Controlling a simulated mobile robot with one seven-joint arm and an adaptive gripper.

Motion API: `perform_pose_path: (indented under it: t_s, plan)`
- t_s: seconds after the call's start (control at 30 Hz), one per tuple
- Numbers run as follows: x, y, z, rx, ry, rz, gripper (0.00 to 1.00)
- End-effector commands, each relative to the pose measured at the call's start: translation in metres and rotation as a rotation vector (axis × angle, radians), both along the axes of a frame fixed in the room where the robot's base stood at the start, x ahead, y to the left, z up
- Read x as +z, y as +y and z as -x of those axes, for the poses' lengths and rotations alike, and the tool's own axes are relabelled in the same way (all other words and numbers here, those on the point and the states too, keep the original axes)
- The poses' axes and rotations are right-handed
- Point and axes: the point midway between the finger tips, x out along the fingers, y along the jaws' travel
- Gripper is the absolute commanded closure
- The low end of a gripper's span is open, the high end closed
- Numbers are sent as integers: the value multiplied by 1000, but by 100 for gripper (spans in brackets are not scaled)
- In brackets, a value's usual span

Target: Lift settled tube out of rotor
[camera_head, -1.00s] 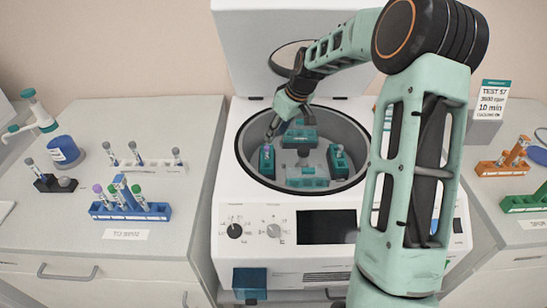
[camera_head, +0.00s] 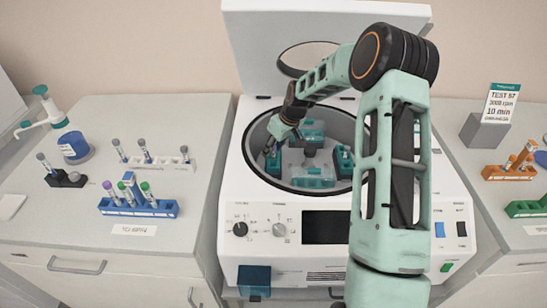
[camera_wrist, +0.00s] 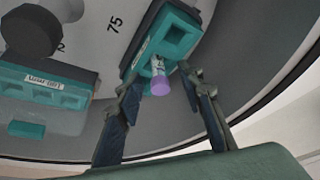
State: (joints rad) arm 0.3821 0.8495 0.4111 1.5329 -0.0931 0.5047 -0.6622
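The tube has a purple cap (camera_wrist: 160,86) and a pale labelled body. In the wrist view it stands in a hole of a teal rotor bucket (camera_wrist: 183,35). My gripper (camera_wrist: 160,80) has its two dark fingers spread, one on each side of the cap, with gaps between. In the head view my gripper (camera_head: 272,145) reaches into the open centrifuge bowl at the left bucket (camera_head: 272,166). The tube cannot be made out there. The rotor (camera_wrist: 95,45) is pale grey, with numbers beside its bucket places.
The centrifuge (camera_head: 278,205) has its lid (camera_head: 245,45) raised. Other teal buckets (camera_head: 314,178) sit in the bowl. A blue rack (camera_head: 165,209) with several tubes stands on the left bench. Orange (camera_head: 497,173) and green (camera_head: 520,208) racks stand on the right.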

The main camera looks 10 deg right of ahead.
Motion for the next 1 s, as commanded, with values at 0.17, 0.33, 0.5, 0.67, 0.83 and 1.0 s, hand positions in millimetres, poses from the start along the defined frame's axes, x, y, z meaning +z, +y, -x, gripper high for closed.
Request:
perform_pose_path:
  t_s: [0.17,0.33,0.5,0.67,0.83,1.0]
  plan:
    - [0,0,0,0,0,0,74]
    - [1,0,0,0,0,0,93]
    - [1,0,0,0,0,0,100]
    - [2,0,0,0,-1,-1,100]
    - [20,0,-1,-1,-5,0,100]
    - [55,0,-1,-1,-6,1,100]
